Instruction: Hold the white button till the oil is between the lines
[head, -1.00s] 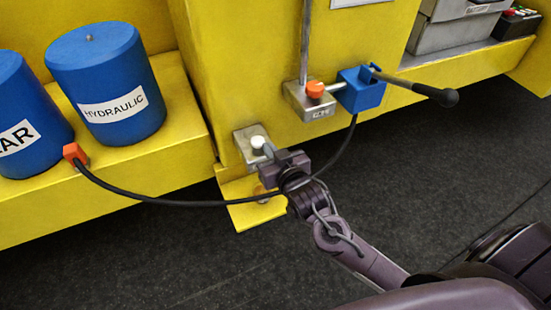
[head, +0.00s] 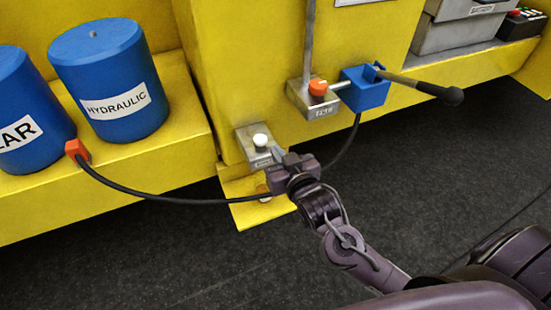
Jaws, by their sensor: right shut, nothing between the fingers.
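The white button (head: 260,141) sits on a small grey metal box (head: 246,135) low on the yellow wall. My right gripper (head: 279,154) is shut and empty, just to the right of and below the button. Its fingertips are close to the box, with a small gap between them and the button in the picture. The oil and its lines are not in view. My left gripper is not in view.
A blue hydraulic drum (head: 108,85) stands on the yellow ledge, with another blue drum (head: 25,110) beside it. A black hose (head: 150,198) runs behind my gripper to the blue block (head: 364,92) with a black-handled lever (head: 425,88). An orange knob (head: 318,88) is nearby.

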